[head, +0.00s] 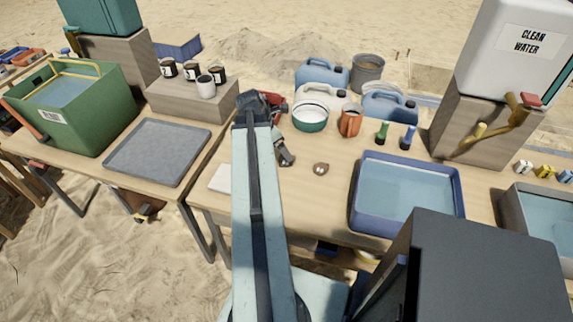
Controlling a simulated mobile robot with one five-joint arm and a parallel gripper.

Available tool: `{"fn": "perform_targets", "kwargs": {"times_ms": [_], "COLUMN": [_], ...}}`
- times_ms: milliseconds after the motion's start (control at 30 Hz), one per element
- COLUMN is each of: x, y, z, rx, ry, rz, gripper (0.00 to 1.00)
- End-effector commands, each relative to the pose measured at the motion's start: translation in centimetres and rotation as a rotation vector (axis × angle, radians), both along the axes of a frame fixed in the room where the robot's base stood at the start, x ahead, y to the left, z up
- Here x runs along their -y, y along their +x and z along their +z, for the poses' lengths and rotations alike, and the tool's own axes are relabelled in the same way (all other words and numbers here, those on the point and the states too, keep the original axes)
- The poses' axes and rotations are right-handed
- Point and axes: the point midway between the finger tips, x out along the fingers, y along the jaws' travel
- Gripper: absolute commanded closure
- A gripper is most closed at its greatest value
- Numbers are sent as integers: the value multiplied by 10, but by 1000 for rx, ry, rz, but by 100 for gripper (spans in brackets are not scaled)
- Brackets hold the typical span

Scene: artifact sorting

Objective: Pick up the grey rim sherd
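A small brown-grey piece (321,169) lies on the wooden table in the middle, left of the blue basin. It is too small in the picture to tell if it is the grey rim sherd. My arm reaches forward over the table and bends at its far end. A dark grey part just right of the arm, seemingly my gripper (286,156), points down at the table, left of the small piece and apart from it. Its fingers are partly hidden by the arm, and I cannot make out whether they are open or hold anything.
A blue water basin (408,193) stands to the right. A green-rimmed bowl (310,118), an orange mug (350,122) and green and blue brushes (383,133) stand behind. On the left table are a grey tray (158,151) and a green tub (72,106).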

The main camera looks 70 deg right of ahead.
Motion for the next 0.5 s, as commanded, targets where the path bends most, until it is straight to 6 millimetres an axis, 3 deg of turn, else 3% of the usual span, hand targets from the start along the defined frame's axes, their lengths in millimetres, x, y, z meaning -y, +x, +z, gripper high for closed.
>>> {"fn": "perform_targets", "kwargs": {"times_ms": [167,400,500], "x": [1,5,9], "y": [-1,-9,-12], "z": [-8,-48,-56], "rx": [1,1,1], "ry": [-1,-1,-1], "rz": [0,0,0], "gripper": [10,10,10]}}
